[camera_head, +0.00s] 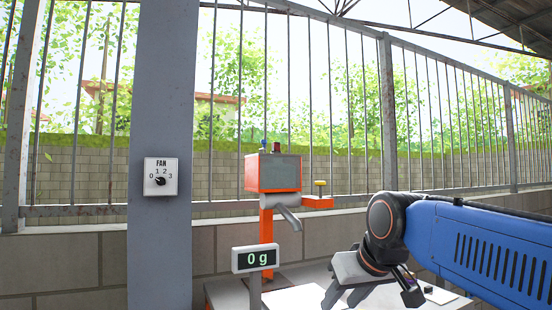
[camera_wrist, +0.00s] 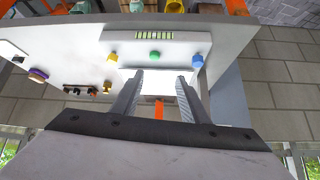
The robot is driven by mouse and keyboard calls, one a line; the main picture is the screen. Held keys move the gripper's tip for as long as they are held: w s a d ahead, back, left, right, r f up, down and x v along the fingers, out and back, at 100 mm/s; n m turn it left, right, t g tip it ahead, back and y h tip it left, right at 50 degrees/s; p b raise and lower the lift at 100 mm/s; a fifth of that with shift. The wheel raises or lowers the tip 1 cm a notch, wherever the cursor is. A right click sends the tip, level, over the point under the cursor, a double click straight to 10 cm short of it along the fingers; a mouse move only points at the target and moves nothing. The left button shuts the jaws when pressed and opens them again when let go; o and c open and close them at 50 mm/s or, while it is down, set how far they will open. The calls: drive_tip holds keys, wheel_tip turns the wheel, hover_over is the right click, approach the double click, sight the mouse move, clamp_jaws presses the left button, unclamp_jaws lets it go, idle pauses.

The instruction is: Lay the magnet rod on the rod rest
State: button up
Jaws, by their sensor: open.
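My gripper (camera_head: 343,301) is at the lower right of the head view, pointing down over the white table. In the wrist view its two fingers (camera_wrist: 160,78) stand apart with nothing between them. A small dark, brownish piece (camera_wrist: 80,91) with a yellow-orange end lies on the table to the left of the fingers in the wrist view. It may be the magnet rod or the rod rest, but it is too small to tell. No rod or rest can be made out clearly in the head view.
The white table (camera_wrist: 228,40) bears a white sheet, small blue, green and yellow pieces and a purple-yellow disc (camera_wrist: 38,74). An orange machine (camera_head: 272,173) with a grey spout and a "0 g" display (camera_head: 255,258) stand left of my gripper. A fan dial (camera_head: 161,178) is on the pillar.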

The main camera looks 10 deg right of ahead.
drive_tip(key=w+r+t, duration=0.1)
drive_tip(key=w+r, duration=0.3)
drive_tip(key=r, duration=0.3)
drive_tip(key=w+r+t+y, duration=0.1)
drive_tip(key=w+r, duration=0.3)
drive_tip(key=r, duration=0.3)
drive_tip(key=w+r+t, duration=0.1)
drive_tip(key=w+r, duration=0.3)
drive_tip(key=r, duration=0.3)
drive_tip(key=n+t+y, duration=0.1)
drive_tip(key=n+t, duration=0.1)
drive_tip(key=t, duration=0.1)
approach(278, 146)
drive_tip(key=x, duration=0.4)
drive_tip(key=shift+w+r, duration=0.1)
drive_tip(key=shift+r, duration=0.05)
drive_tip(key=shift+x, duration=2.6)
clamp_jaws()
